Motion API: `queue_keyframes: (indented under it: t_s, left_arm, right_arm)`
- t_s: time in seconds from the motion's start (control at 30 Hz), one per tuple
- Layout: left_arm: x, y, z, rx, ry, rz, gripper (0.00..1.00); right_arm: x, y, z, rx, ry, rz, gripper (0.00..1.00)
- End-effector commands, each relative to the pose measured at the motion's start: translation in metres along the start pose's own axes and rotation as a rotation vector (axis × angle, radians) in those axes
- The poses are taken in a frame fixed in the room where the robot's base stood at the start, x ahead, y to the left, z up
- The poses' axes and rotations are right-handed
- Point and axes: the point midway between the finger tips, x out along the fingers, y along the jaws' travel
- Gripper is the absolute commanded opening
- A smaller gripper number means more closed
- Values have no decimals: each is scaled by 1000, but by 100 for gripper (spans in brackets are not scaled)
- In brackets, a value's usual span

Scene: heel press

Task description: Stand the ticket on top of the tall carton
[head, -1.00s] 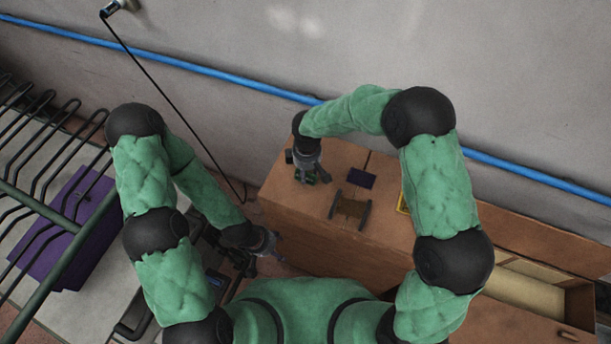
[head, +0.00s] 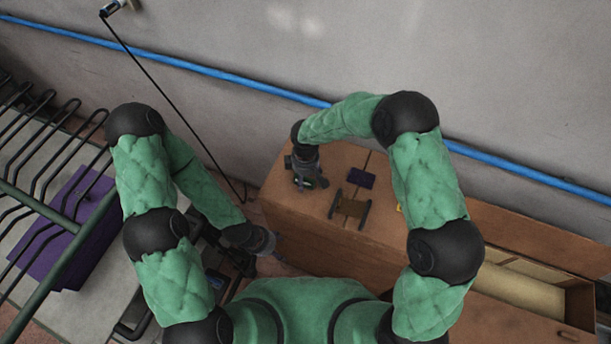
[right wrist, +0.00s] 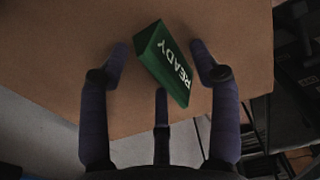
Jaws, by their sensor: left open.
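The ticket (right wrist: 163,62) is a green, wedge-like block with "READY" in white letters. In the right wrist view it rests on a brown top close to that top's edge. My right gripper (head: 309,184) is over the left end of the brown cabinet in the head view. In the right wrist view its fingers (right wrist: 160,58) are spread around the ticket, with a gap at the left finger, and the right finger is close to it. My left gripper (head: 276,258) is open, low beside the cabinet's left end, mostly hidden. I cannot pick out the tall carton for certain.
The brown cabinet top (head: 290,207) also bears a dark purple block (head: 361,178) and a brown piece between two dark bars (head: 349,207), right of my right gripper. A drawer (head: 520,290) stands open at right. A metal rack (head: 45,150) is at left.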

Motion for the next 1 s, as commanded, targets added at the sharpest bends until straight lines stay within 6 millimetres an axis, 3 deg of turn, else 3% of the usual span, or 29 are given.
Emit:
queue_keyframes:
  t_s: [0.33, 0.8, 1.0]
  left_arm:
    - [-2, 1, 0, 0, 0, 0, 64]
    - [-4, 2, 0, 0, 0, 0, 64]
    - [-5, 2, 0, 0, 0, 0, 64]
  right_arm:
    - [-9, 1, -1, 1, 2, 3, 63]
    - [-96, 1, -1, 1, 3, 4, 63]
    - [-117, 0, 0, 0, 1, 1, 63]
